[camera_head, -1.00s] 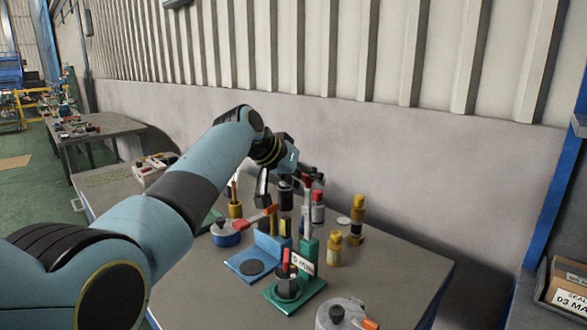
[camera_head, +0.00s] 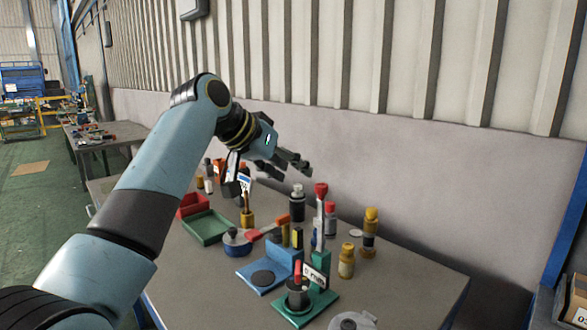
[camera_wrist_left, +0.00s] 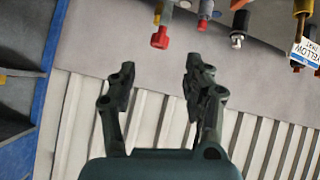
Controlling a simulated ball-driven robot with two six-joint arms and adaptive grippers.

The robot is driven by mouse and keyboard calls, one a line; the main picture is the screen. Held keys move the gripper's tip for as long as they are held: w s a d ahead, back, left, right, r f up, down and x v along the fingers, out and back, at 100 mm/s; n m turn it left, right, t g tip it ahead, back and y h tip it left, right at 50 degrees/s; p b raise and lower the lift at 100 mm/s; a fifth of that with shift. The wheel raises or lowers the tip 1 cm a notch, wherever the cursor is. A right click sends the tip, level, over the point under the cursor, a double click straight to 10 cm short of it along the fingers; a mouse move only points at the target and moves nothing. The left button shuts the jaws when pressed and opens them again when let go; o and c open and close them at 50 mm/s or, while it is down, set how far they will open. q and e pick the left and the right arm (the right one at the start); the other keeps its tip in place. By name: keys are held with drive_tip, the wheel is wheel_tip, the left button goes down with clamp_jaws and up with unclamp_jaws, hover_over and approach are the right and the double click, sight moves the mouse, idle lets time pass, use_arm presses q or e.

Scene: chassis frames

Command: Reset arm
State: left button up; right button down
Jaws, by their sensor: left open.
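My left arm comes in from the left in the head view. My left gripper (camera_head: 283,170) hangs in the air above the back part of the table (camera_head: 405,279), near the wall. In the left wrist view the two fingers of the left gripper (camera_wrist_left: 158,85) are spread apart with nothing between them. The gripper is clear of the bottles and stands below it. My right gripper is in neither view.
The table holds a blue stand (camera_head: 265,278), a green stand (camera_head: 318,297), a green tray (camera_head: 207,228), a yellow bottle (camera_head: 347,262) and a dark bottle (camera_head: 297,204). A grey wall (camera_head: 430,190) rises behind it. The table's right front corner is bare.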

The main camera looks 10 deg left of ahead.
use_arm(q)
drive_tip(key=s+a+f+n+g+y, duration=0.1)
drive_tip(key=s+a+f+y, duration=0.15)
drive_tip(key=s+f, duration=0.6)
drive_tip(key=s+a+f+n+g+y, duration=0.1)
drive_tip(key=s+a+f, duration=0.3)
drive_tip(key=s+f, duration=0.4)
drive_tip(key=s+a+f+g+y, duration=0.1)
drive_tip(key=s+a+y, duration=0.15)
drive_tip(key=s, duration=1.05)
drive_tip(key=s+a+f+g+y, duration=0.15)
drive_tip(key=s+a, duration=0.25)
drive_tip(key=s, duration=0.9)
wheel_tip(320, 180, down, 35)
drive_tip(key=s+a+n+g+b, duration=0.1)
drive_tip(key=a+g+b, duration=0.1)
drive_tip(key=b, duration=0.7)
drive_tip(key=s+f+b, duration=0.3)
drive_tip(key=s+f, duration=0.6)
drive_tip(key=f, duration=0.2)
drive_tip(key=s+a+f+b, duration=0.1)
drive_tip(key=s+f+b, duration=0.3)
drive_tip(key=s+f, duration=0.5)
wheel_tip(320, 180, down, 3)
drive_tip(key=shift+s+f+g+h, duration=0.1)
drive_tip(key=shift+s+g+h, duration=0.25)
drive_tip(key=shift+g+h, duration=0.1)
